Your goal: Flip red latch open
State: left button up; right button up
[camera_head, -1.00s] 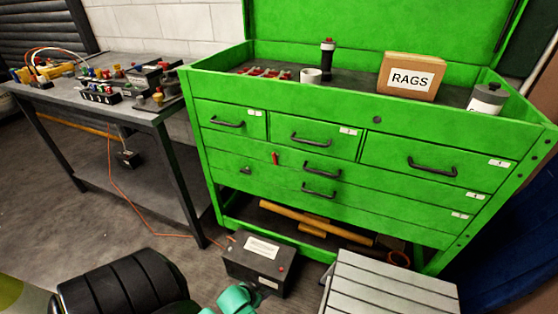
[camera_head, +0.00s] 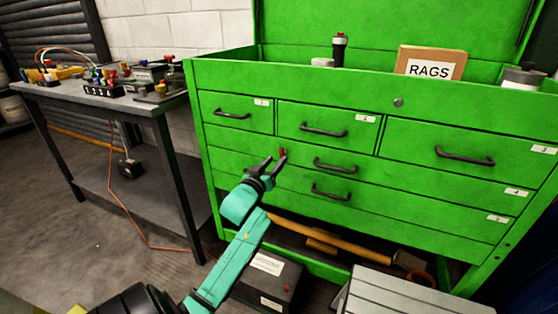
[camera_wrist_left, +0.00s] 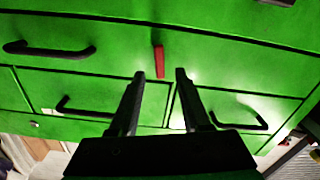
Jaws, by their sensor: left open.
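The red latch (camera_head: 282,153) is a small upright red bar on the front of the green tool chest (camera_head: 390,170), left of the wide drawer's handle. My left gripper (camera_head: 264,165) is open and close to the latch, just left of and below it in the head view. In the left wrist view the red latch (camera_wrist_left: 159,61) shows between and just beyond the two open fingertips (camera_wrist_left: 159,76). Nothing is between the fingers. I cannot tell whether a finger touches the latch. My right gripper is not in view.
Black drawer handles (camera_head: 335,166) stick out near the latch. A black box (camera_head: 268,280) and a grey slatted step (camera_head: 400,292) stand on the floor before the chest. A grey workbench (camera_head: 105,105) with small parts stands at the left. A box labelled RAGS (camera_head: 432,64) sits on top.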

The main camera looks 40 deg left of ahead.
aim_at(282, 154)
pick_arm(q)
jog(key=x, duration=0.3)
jog(key=shift+w+a, duration=0.1)
jog(key=shift+w, duration=0.15)
grip_shut()
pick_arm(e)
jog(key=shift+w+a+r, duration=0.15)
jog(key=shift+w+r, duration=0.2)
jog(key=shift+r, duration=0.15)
pick_arm(q)
jog(key=shift+r+m+p, duration=0.15)
jog(key=shift+m+p, duration=0.75)
jog(key=shift+m, duration=0.5)
grip_release()
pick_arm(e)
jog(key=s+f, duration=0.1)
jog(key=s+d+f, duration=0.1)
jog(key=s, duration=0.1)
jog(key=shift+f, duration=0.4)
